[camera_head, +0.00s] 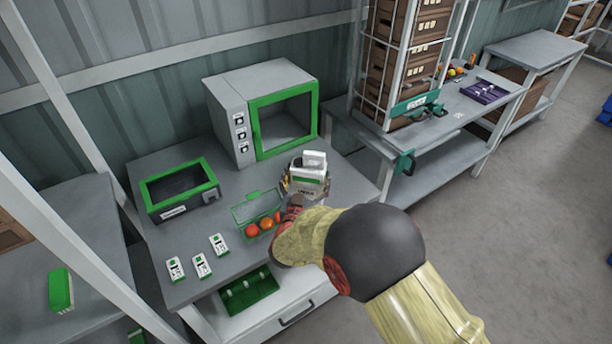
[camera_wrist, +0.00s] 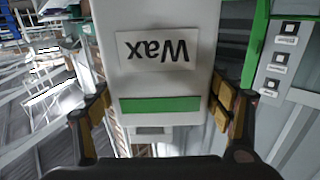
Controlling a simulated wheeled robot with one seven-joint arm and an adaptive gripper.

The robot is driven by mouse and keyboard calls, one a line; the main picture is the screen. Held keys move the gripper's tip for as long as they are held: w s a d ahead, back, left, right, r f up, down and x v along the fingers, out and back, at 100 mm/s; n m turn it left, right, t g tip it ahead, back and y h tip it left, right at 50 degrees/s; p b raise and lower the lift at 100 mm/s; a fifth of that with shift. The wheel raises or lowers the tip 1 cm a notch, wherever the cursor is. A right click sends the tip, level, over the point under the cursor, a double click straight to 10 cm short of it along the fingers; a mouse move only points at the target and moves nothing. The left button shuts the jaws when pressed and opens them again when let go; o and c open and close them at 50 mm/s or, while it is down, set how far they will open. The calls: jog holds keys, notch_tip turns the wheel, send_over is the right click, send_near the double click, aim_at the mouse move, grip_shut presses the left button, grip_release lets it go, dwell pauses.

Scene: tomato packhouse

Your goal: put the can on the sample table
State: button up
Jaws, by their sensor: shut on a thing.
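A white can (camera_head: 312,162) with a green band is in my gripper (camera_head: 304,187), over the right part of a grey table (camera_head: 215,262). In the wrist view the can (camera_wrist: 155,75) fills the middle between the two fingers of my gripper (camera_wrist: 160,105). Its label reads "Wax" and appears upside down there. The fingers press on the can's two sides. I cannot tell whether the can's base touches the table top. No sign names the sample table. My arm hides part of the table's front right.
A green-framed cabinet (camera_head: 283,118) stands behind the can. A green-edged device (camera_head: 180,190), small white-and-green boxes (camera_head: 201,265) and a clear green-rimmed punnet (camera_head: 259,210) with tomatoes share the table. A caged crate stack (camera_head: 405,60) stands on another bench (camera_head: 440,150) at right.

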aim_at(306, 189)
jog(key=shift+w+f+b, duration=0.1)
jog(key=shift+f+b, duration=0.4)
jog(key=shift+f, duration=0.85)
jog(key=shift+f, duration=0.1)
jog(key=o, duration=2)
jog(key=shift+f, duration=0.2)
jog(key=shift+o, duration=0.4)
